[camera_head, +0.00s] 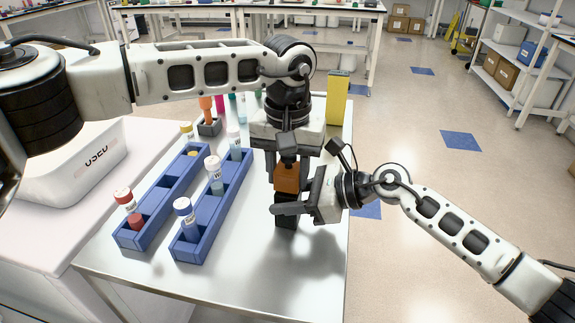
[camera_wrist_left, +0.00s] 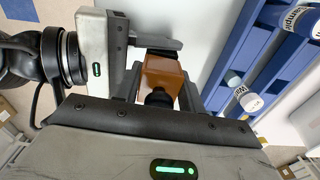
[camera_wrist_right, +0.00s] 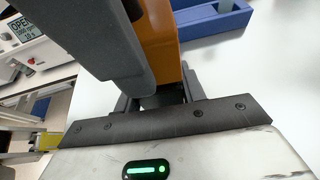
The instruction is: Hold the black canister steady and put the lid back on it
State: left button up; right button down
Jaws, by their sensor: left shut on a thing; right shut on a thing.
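The black canister (camera_head: 285,219) stands upright at the table's right side, partly hidden by my right gripper (camera_head: 291,207), which is shut on it from the right. The orange lid (camera_head: 287,180) is directly above the canister, held by my left gripper (camera_head: 287,170), which reaches down from above and is shut on it. In the left wrist view the lid (camera_wrist_left: 162,76) shows as an orange block with a dark knob between the fingers. In the right wrist view the lid (camera_wrist_right: 160,38) is partly behind a dark grey part. I cannot tell whether lid and canister touch.
Two blue racks (camera_head: 205,232) with capped tubes stand left of the canister. A yellow box (camera_head: 338,98) stands at the table's far right corner. A white device (camera_head: 68,165) is at the left. The metal table (camera_head: 250,290) is clear in front.

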pick_arm(q)
jog(key=shift+f, duration=0.65)
dwell(0.4)
jog(key=o, duration=1)
jog(key=shift+o, duration=0.2)
jog(key=shift+s, duration=0.1)
notch_tip(320, 180, up, 12)
jog(key=shift+r, duration=0.1)
pick_arm(e)
jog(key=c, duration=0.8)
grip_release()
jog(key=shift+o, duration=0.2)
